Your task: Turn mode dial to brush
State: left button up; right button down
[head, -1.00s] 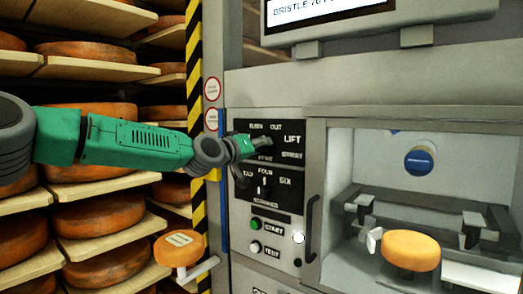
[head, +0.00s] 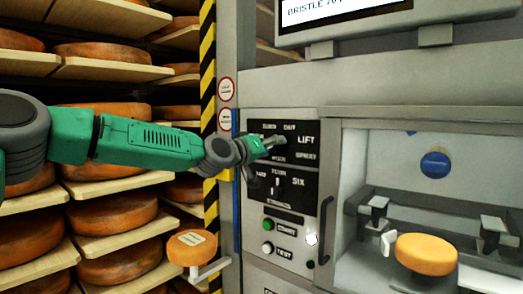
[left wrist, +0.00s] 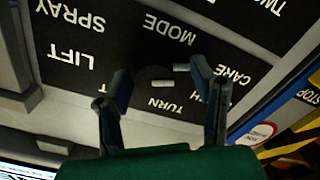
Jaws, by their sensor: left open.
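The mode dial (left wrist: 155,76) is a dark knob with pale marks on the black upper label panel (head: 306,151). In the left wrist view, MODE, SPRAY, LIFT, TURN and CARE are legible around it, upside down; I cannot read where it points. My left gripper (head: 270,143) is at this panel in the head view and mostly hides the dial. In the left wrist view, the open fingers of my left gripper (left wrist: 161,72) are on either side of the dial; I cannot tell whether they touch it. My right gripper is not in view.
A second dial (head: 276,186) sits just below, above a green button (head: 268,224) and a white button (head: 267,247). A cheese wheel (head: 427,255) lies in the bay at right, beside a dark handle (head: 326,232). Shelves of cheese wheels (head: 108,211) fill the left.

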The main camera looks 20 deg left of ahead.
pick_arm(q)
jog(key=v, duration=1.1)
jog(key=shift+s+a, duration=0.2)
jog(key=shift+d, duration=0.15)
jog(key=w+d+m+p, duration=0.1)
jog(key=w+p, duration=0.1)
jog(key=w, duration=0.1)
jog(key=w+d+m+p, duration=0.2)
jog(key=w, duration=0.2)
jog(key=w+d+m+p, duration=0.1)
jog(key=w+p, duration=0.1)
jog(key=w, duration=0.2)
jog(key=shift+d+r+m+p, duration=0.1)
jog(key=shift+d+m+p, duration=0.2)
jog(key=shift+p, duration=0.1)
